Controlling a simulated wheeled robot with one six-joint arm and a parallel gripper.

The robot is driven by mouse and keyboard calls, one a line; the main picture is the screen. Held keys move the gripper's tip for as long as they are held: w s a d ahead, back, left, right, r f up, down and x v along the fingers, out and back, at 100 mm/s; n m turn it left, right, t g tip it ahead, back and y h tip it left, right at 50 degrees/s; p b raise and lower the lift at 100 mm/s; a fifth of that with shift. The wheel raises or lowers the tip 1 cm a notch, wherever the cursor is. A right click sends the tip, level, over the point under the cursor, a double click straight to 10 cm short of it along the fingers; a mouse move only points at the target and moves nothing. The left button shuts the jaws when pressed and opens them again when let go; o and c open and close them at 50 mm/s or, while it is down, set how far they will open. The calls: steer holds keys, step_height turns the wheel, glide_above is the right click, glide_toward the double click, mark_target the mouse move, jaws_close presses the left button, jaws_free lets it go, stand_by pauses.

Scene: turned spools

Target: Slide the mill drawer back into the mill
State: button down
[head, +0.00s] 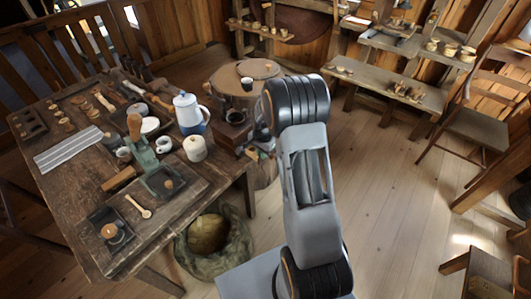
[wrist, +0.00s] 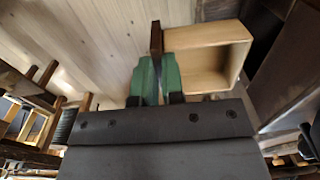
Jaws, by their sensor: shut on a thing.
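The mill drawer is a small open box of pale wood (wrist: 205,58) with a dark brown front panel (wrist: 156,38), seen in the wrist view. My gripper (wrist: 157,80) has green fingertips and is shut on the drawer at its dark front. The drawer's open box extends to the right of the fingers, and its inside looks empty. The mill (head: 230,133) is a dark wooden box with a dark top, at the right edge of the table in the head view. My gripper (head: 254,154) is just right of it, partly hidden by my arm, and the drawer is hard to make out there.
The wooden table (head: 75,200) holds a blue and white pot (head: 188,113), a white canister (head: 195,149) and a green tool (head: 145,155) near the mill. A sack (head: 212,240) stands on the floor below. A round stump table (head: 245,70) is behind.

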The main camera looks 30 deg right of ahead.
mark_target(250, 147)
steer(key=shift+w+a+f+b, duration=0.35)
steer(key=shift+w+a+f, duration=0.05)
steer(key=shift+w+f, duration=0.4)
steer(key=shift+w+a, duration=0.2)
steer(key=shift+w, duration=0.3)
steer(key=shift+r, duration=0.1)
stand_by(0.7)
steer(key=shift+w+a+b, duration=0.15)
steer(key=shift+w+a, duration=0.3)
steer(key=shift+w, duration=0.4)
steer(key=shift+w+a+b, duration=0.15)
steer(key=shift+w+a, duration=0.25)
steer(key=shift+w, duration=0.45)
steer(key=shift+w+a, duration=0.1)
steer(key=shift+w, duration=0.05)
